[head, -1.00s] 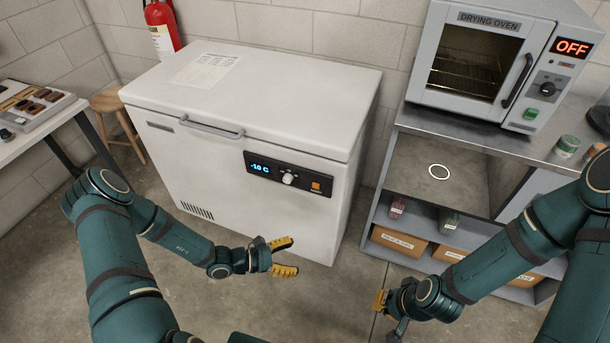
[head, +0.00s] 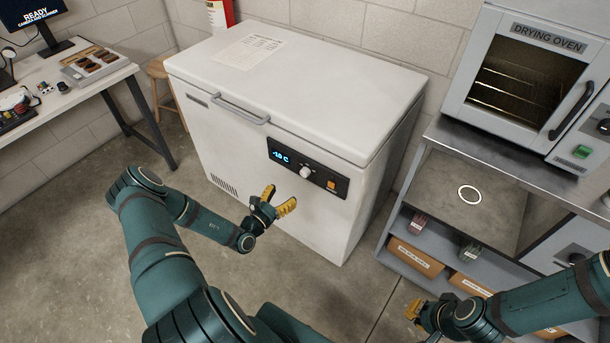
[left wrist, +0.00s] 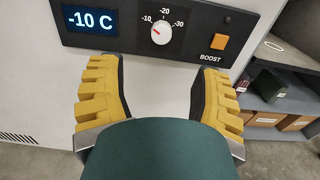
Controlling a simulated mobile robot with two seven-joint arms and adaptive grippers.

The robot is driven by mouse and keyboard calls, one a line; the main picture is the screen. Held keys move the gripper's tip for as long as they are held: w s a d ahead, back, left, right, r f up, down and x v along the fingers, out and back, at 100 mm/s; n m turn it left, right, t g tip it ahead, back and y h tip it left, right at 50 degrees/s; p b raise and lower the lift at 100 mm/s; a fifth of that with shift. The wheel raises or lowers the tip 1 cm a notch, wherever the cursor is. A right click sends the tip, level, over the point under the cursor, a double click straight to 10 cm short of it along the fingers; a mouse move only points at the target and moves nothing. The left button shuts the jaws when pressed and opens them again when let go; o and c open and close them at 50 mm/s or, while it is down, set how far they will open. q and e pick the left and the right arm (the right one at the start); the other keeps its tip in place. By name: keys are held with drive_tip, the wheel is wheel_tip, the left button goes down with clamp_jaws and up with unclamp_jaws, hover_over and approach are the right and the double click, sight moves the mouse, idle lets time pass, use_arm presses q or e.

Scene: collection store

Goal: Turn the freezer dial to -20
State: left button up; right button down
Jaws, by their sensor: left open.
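The white chest freezer (head: 290,85) stands with its lid shut. Its black control panel (head: 318,174) on the front carries the dial (head: 305,172). In the left wrist view the white round dial (left wrist: 161,33) has its red mark toward -10, with -20 at the top and -30 at the right. The display (left wrist: 90,19) reads -10 C. My left gripper (head: 277,199) is open and empty, just below and in front of the panel, apart from the dial. Its yellow fingers (left wrist: 161,95) spread either side below the dial. My right gripper (head: 418,312) is low at the right; its opening is unclear.
An orange BOOST button (left wrist: 219,42) sits right of the dial. A steel bench (head: 480,140) with a drying oven (head: 530,80) stands at the right. A table (head: 75,93) with a tray is at the left. Floor before the freezer is clear.

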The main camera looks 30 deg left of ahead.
sight(303, 175)
use_arm(q)
drive_tip(key=w, duration=0.3)
drive_tip(key=w+b, duration=0.1)
drive_tip(key=w, duration=0.3)
drive_tip(key=w+d+b, duration=0.1)
drive_tip(key=w, duration=0.3)
drive_tip(key=shift+w, duration=0.15)
clamp_jaws()
